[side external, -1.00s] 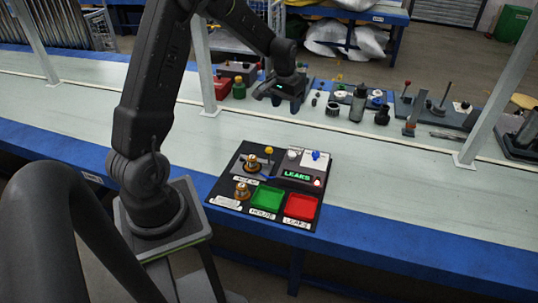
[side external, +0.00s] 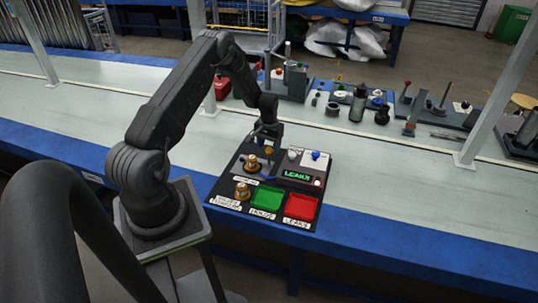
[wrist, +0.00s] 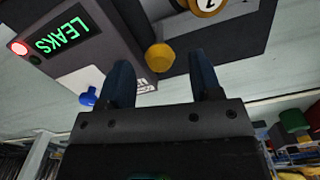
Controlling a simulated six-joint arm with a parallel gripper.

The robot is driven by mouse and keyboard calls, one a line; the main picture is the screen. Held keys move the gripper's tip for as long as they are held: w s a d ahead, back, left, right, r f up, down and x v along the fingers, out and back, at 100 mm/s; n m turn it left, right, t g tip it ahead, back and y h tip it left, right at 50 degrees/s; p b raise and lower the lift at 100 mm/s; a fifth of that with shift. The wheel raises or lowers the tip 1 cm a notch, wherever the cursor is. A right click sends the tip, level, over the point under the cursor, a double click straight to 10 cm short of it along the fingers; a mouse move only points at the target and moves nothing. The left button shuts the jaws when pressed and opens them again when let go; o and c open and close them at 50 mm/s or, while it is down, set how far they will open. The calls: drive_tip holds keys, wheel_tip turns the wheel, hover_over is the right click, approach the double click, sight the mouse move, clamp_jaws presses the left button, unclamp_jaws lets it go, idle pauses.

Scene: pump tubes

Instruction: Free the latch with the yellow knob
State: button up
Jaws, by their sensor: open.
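The yellow knob (side external: 269,150) stands on the black panel (side external: 227,190), near its back edge, close to a brass fitting (side external: 251,163). In the wrist view the yellow knob (wrist: 160,57) shows just beyond and between the two fingertips, with a brass ring (wrist: 206,6) further up. My gripper (side external: 268,137) is above the back part of the panel, close to the knob. In the wrist view my gripper (wrist: 162,75) is open with nothing between its fingers. The latch itself is hard to make out.
A display reading LEAKS (side external: 297,174) and a blue knob (side external: 315,155) are on the panel's right. A green tray (side external: 267,198), a red tray (side external: 300,206) and a second brass fitting (side external: 242,191) sit at the front.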

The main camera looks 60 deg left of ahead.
wheel_tip(320, 180, down, 5)
idle(0.3)
clamp_jaws()
idle(0.5)
